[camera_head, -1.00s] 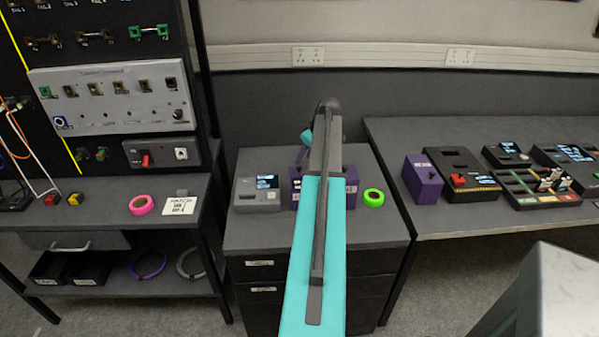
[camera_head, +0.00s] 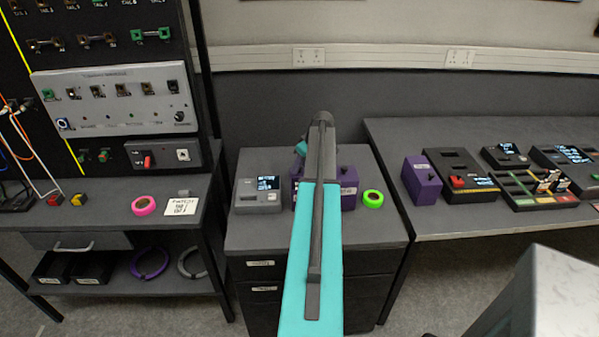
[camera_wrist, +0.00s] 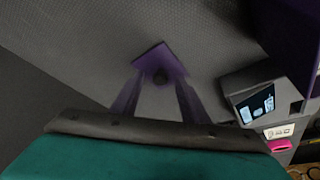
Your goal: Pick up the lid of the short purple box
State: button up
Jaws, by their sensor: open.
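In the head view, purple boxwork (camera_head: 348,195) stands on the dark cabinet, partly hidden behind my teal arm. A dark knob shows on its top at the right, and a label on its front. My fingertips are hidden in the head view.
A grey device with a screen (camera_head: 258,195) stands left of the purple boxwork, and a green tape roll (camera_head: 373,198) right of it. Another purple box (camera_head: 422,178) stands on the right bench. A larger purple surface (camera_wrist: 297,32) fills the wrist view's upper right corner.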

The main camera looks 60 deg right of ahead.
aim_at(301, 168)
jog(key=shift+f, duration=0.15)
dwell(0.4)
grip_shut()
notch_tip(301, 168, up, 10)
jog(key=b, duration=0.2)
dwell(0.8)
jog(key=shift+w, duration=0.1)
dwell(0.4)
